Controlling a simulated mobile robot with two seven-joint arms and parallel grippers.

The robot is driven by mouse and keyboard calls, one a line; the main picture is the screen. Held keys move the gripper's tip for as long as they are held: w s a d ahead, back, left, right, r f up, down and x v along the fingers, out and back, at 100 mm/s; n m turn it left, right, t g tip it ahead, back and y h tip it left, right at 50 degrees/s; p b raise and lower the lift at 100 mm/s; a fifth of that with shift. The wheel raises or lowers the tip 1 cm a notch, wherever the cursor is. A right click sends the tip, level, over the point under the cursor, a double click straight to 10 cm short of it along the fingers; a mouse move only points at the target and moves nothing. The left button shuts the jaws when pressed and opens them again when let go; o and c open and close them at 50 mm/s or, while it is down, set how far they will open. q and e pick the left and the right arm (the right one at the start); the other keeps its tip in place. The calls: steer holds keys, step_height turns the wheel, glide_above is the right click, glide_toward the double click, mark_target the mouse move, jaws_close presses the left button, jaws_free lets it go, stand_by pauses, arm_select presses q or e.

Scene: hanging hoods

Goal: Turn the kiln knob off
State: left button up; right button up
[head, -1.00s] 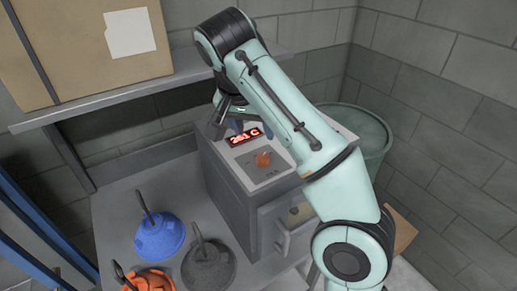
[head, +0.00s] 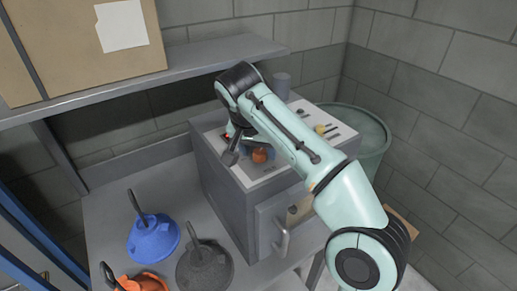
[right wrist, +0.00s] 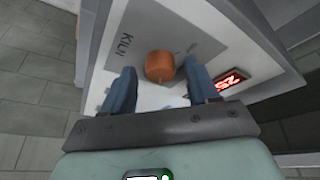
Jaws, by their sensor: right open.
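The kiln (head: 226,178) is a grey box on the bench with a light control panel on top. Its orange knob (head: 260,155) shows just beside my right gripper (head: 250,151), partly hidden by it. In the right wrist view, the knob (right wrist: 159,66) sits on a grey panel marked KILN, between the tips of my two blue fingers. The fingers are apart, with a gap on each side of the knob; contact is not visible. The red lit display (right wrist: 232,79) is beside the right finger. My left gripper is not in view.
Blue (head: 153,238), grey (head: 205,266) and orange (head: 142,283) hoods lie on the bench at front left. A shelf (head: 200,66) with a cardboard box (head: 70,50) runs behind. A green bin (head: 362,140) stands right of the kiln.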

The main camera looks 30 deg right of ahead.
steer(key=c, duration=1)
steer(key=shift+c, duration=0.2)
